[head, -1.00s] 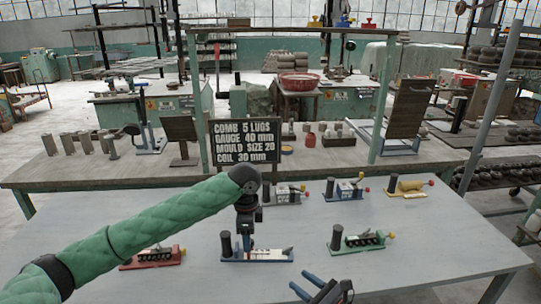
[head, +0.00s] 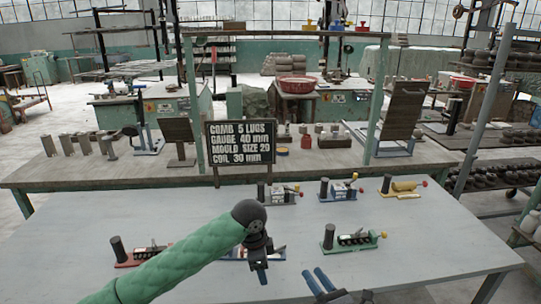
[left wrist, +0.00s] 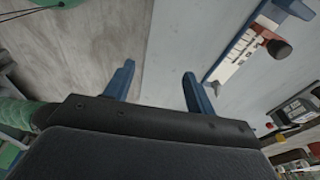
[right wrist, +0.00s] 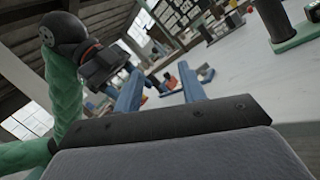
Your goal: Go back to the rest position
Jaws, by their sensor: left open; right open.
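My left gripper (head: 262,276) hangs over the near middle of the grey table, its blue fingers apart and nothing between them. It also shows open and empty in the left wrist view (left wrist: 157,70). My right gripper (head: 318,275) is at the bottom edge of the head view, right of the left one. In the right wrist view it is open and empty (right wrist: 160,68), with my left arm beyond it at left. The blue-based fixture (head: 279,255) is partly hidden behind my left arm.
Other fixtures stand on the table (head: 440,250): red (head: 140,256), green (head: 352,240), blue (head: 341,189), yellow (head: 403,188), and one beside the sign. A black sign (head: 240,143) stands behind them. The table's right front is clear.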

